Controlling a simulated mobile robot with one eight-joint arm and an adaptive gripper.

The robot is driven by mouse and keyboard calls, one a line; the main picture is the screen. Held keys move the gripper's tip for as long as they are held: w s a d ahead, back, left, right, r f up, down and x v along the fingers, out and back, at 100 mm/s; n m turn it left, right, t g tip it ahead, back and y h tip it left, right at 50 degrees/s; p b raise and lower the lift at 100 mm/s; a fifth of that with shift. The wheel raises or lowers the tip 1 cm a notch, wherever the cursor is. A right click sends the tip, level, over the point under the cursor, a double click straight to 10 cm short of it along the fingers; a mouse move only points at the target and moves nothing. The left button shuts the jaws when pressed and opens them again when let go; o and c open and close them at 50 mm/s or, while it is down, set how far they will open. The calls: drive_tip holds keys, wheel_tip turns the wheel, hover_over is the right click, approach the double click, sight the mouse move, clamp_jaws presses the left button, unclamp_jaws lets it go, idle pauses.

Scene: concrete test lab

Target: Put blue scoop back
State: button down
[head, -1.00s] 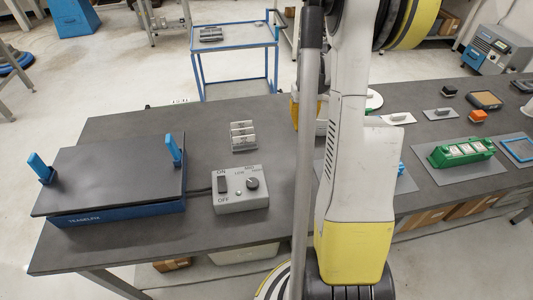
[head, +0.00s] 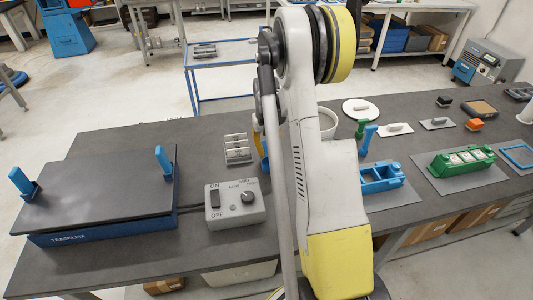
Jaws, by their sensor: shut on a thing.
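I cannot tell if this tool is the blue scoop. A smaller green upright piece (head: 361,124) shows just behind it, beside a white tub (head: 336,122) that my arm partly covers. Left of my arm, a narrow yellow-orange piece with some blue below it (head: 262,158) shows; its shape is mostly hidden. My gripper is not visible; my arm's large white and yellow links fill the middle of the view.
On the dark table (head: 120,145), a grey switch box (head: 234,206) and a flat black-topped machine (head: 100,190) with blue handles lie left. A blue-framed cart (head: 222,52) stands behind.

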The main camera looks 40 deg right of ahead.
drive_tip(key=shift+r, duration=0.1)
drive_tip(key=c, duration=1.5)
unclamp_jaws()
